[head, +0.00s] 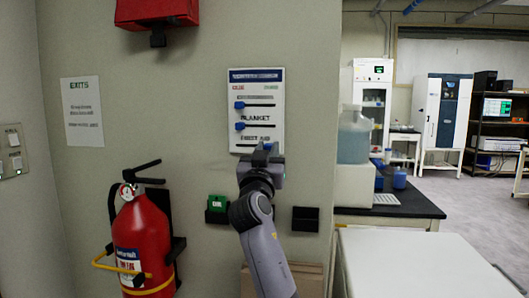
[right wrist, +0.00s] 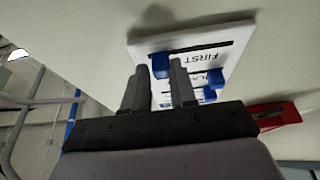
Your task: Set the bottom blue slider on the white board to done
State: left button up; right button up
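The white board (head: 262,86) hangs on the wall, with a red word at its upper left and a green one at its upper right. Its upper blue slider (head: 239,105) and middle blue slider (head: 239,126) sit at the left of their slots. My right gripper (head: 264,151) is at the board's lower edge, covering part of the bottom row. In the right wrist view the board (right wrist: 215,48) appears upside down. The bottom blue slider (right wrist: 161,65) shows between my two spaced fingertips, toward the board's right side. Contact cannot be told. My left gripper is out of view.
A red fire extinguisher (head: 142,240) hangs at the left. A bench with a large jug (head: 354,137) stands at the right.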

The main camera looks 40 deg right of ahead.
jog(key=shift+o, duration=1.3)
jog(key=shift+s+d, duration=0.1)
jog(key=shift+d, duration=0.05)
jog(key=b+v, duration=0.2)
jog(key=v, duration=0.5)
